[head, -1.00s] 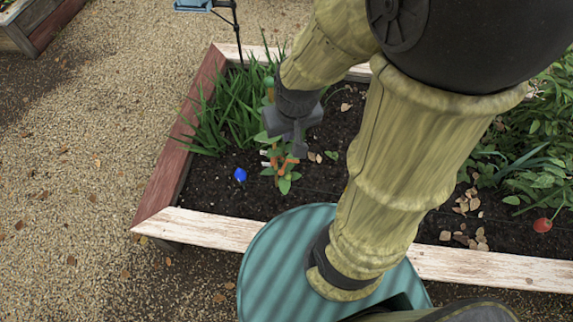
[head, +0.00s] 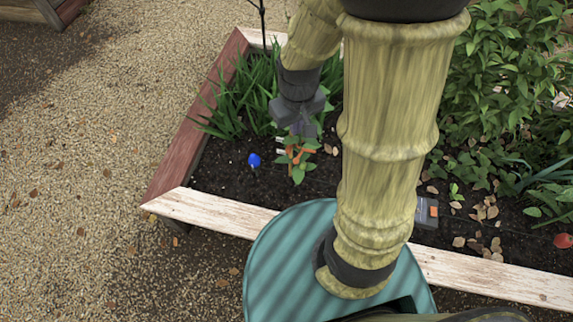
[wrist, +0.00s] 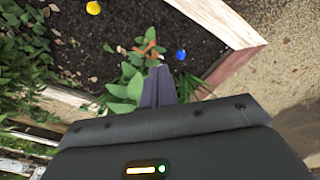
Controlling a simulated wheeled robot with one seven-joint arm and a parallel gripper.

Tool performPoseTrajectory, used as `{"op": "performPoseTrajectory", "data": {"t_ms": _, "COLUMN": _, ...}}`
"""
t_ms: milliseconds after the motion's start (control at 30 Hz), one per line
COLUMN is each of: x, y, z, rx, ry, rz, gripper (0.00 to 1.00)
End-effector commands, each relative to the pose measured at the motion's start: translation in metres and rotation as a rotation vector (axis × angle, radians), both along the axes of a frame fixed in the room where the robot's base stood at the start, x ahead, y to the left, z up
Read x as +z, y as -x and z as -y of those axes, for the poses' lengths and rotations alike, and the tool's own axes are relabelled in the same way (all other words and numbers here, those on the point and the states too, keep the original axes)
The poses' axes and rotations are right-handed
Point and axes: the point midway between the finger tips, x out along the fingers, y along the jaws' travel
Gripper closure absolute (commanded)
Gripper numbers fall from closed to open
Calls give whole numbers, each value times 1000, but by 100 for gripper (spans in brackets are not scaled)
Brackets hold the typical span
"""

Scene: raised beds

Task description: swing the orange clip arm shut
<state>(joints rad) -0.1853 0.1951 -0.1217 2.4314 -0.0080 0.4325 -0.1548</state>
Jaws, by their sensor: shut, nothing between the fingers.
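The orange clip (head: 298,152) sits on a leafy green plant in the dark soil of the raised bed. It also shows in the wrist view (wrist: 150,47), partly covered by leaves, so I cannot tell how far its arm is open. My gripper (head: 306,132) is just above and behind the clip in the head view, pointing down. In the wrist view the grey fingers (wrist: 158,72) are together and empty, their tips close below the clip. I cannot tell whether they touch the plant.
A blue ball-topped marker (head: 254,160) stands left of the plant. Long grassy leaves (head: 240,95) grow behind it. The bed's pale front board (head: 215,212) and reddish side board (head: 200,122) edge the soil. A grey box with an orange patch (head: 427,212) lies right of my arm.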

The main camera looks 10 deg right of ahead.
Motion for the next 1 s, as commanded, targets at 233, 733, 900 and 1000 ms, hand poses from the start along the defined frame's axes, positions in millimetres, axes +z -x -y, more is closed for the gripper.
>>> {"op": "performPoseTrajectory", "data": {"t_ms": 233, "x": -73, "y": -22, "z": -19, "rx": 227, "ry": 88, "rz": -139, "gripper": 100}}
{"op": "performPoseTrajectory", "data": {"t_ms": 733, "x": -200, "y": -55, "z": -54, "rx": 694, "ry": 352, "rz": -389, "gripper": 100}}
{"op": "performPoseTrajectory", "data": {"t_ms": 900, "x": -238, "y": -66, "z": -68, "rx": 855, "ry": 468, "rz": -468, "gripper": 100}}
{"op": "performPoseTrajectory", "data": {"t_ms": 1000, "x": -259, "y": -72, "z": -77, "rx": 949, "ry": 544, "rz": -514, "gripper": 100}}
